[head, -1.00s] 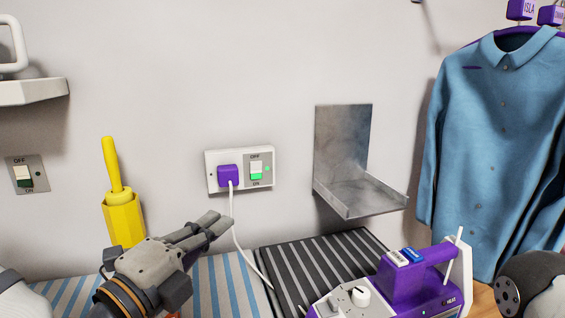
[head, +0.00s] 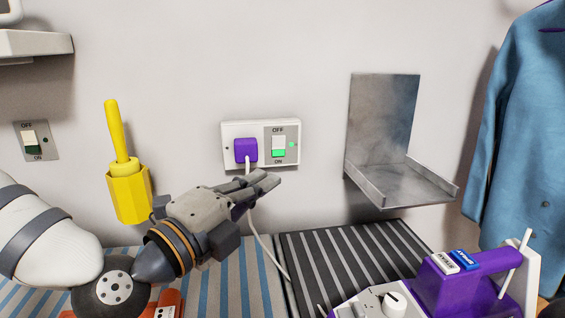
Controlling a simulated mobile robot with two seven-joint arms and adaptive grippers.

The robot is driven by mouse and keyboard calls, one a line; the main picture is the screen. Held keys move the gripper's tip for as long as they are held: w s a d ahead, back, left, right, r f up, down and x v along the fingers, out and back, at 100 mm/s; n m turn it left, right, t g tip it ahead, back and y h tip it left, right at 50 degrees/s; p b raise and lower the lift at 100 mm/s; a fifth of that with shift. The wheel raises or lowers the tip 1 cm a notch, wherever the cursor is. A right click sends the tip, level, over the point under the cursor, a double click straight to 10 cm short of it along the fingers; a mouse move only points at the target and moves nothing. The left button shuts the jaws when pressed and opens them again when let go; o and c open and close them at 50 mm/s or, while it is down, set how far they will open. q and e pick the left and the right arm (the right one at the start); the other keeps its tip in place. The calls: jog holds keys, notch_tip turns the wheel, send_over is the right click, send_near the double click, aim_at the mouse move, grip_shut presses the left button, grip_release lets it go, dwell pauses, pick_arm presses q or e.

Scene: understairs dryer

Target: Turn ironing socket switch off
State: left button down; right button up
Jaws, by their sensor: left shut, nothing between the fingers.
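The ironing socket (head: 262,126) is a white wall plate in the head view, with a purple plug (head: 246,150) in its left half. Its rocker switch (head: 279,146) sits on a grey panel between OFF above and ON below. The lower part of the rocker shows green, and a small green light (head: 292,145) glows beside it. My left gripper (head: 268,183) is shut and empty, just below the socket, with its fingertips pointing right under the switch. It hides part of the white cord. My right gripper is not in view.
A purple iron (head: 460,290) stands on the striped dark mat at the lower right. A metal wall shelf (head: 405,180) juts out right of the socket. A yellow holder (head: 129,193) and another switch (head: 35,141) are on the left. A blue shirt (head: 520,150) hangs at right.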

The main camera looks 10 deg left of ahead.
aim_at(279, 146)
pick_arm(q)
jog(key=w+d+r, duration=0.1)
jog(key=w, duration=0.8)
jog(key=shift+w+r+b, duration=0.2)
jog(key=shift+r+b, duration=0.1)
jog(key=shift+b, duration=0.1)
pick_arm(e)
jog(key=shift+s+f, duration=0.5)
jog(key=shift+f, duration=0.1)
